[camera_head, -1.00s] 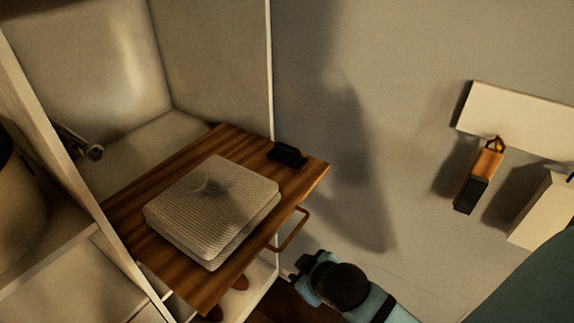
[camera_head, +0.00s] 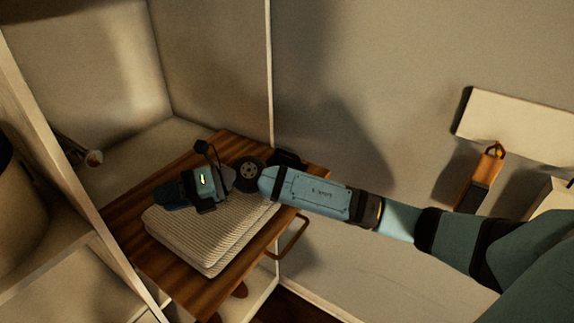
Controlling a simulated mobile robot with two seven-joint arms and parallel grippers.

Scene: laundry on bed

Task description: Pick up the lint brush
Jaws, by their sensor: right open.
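A brush with an orange-brown handle and a dark pad, which looks like the lint brush (camera_head: 483,172), hangs from a white wall rack (camera_head: 515,125) at the right. Its lower end is close to my right arm in the picture. My right gripper (camera_head: 168,194) is open at the left, above a folded pale ribbed cloth (camera_head: 190,248), far from the brush. Its fingers are dark and hard to make out. My left gripper is out of view.
The cloth lies on a wooden board (camera_head: 140,250) with a handle (camera_head: 291,238), between pale cabinet walls (camera_head: 220,70). A small black object (camera_head: 291,158) sits at the board's back right corner, partly hidden by my arm. A pale box shape stands at the right edge.

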